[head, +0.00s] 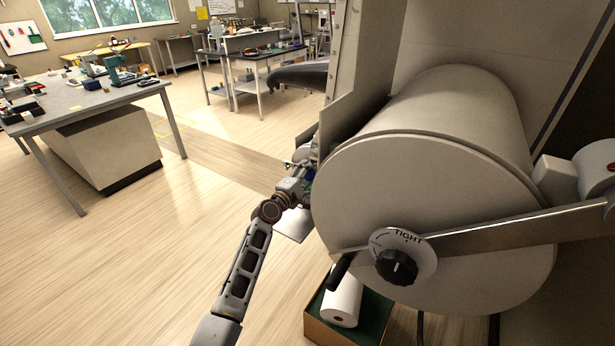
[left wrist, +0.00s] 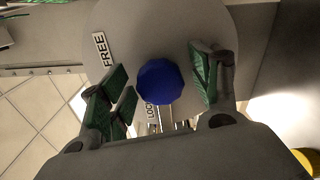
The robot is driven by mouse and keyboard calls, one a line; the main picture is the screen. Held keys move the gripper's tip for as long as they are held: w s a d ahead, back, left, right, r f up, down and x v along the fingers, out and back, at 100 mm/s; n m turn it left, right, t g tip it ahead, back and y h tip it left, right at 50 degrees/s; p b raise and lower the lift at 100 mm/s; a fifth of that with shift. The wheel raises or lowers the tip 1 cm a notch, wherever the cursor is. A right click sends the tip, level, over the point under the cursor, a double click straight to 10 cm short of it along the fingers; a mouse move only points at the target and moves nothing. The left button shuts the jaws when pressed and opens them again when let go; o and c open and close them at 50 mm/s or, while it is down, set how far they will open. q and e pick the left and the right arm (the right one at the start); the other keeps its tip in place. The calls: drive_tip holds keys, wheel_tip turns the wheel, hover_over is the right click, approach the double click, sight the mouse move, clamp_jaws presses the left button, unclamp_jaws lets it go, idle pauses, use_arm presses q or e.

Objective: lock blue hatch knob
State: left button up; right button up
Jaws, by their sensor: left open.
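The blue hatch knob (left wrist: 160,82) is a faceted knob on a round pale plate (left wrist: 215,22) in the left wrist view. The plate bears a FREE label (left wrist: 104,49) at upper left and a LOCK label (left wrist: 151,113) below the knob, partly hidden. My left gripper (left wrist: 158,75) is open, its green-padded fingers on either side of the knob with gaps showing between pads and knob. In the head view my left gripper (head: 303,168) is at the left side of the large drum's housing, small and partly hidden. My right gripper is not in view.
A large grey drum (head: 390,200) with a black knob (head: 397,266) on a TIGHT dial and a metal bar (head: 510,232) fills the right. A box with a white roll (head: 342,300) stands below. Workbenches (head: 75,100) stand at left; the floor between is clear.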

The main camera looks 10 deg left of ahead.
use_arm(q)
drive_tip(key=v, duration=1.2)
idle(0.6)
drive_tip(key=shift+f, duration=0.1)
idle(0.4)
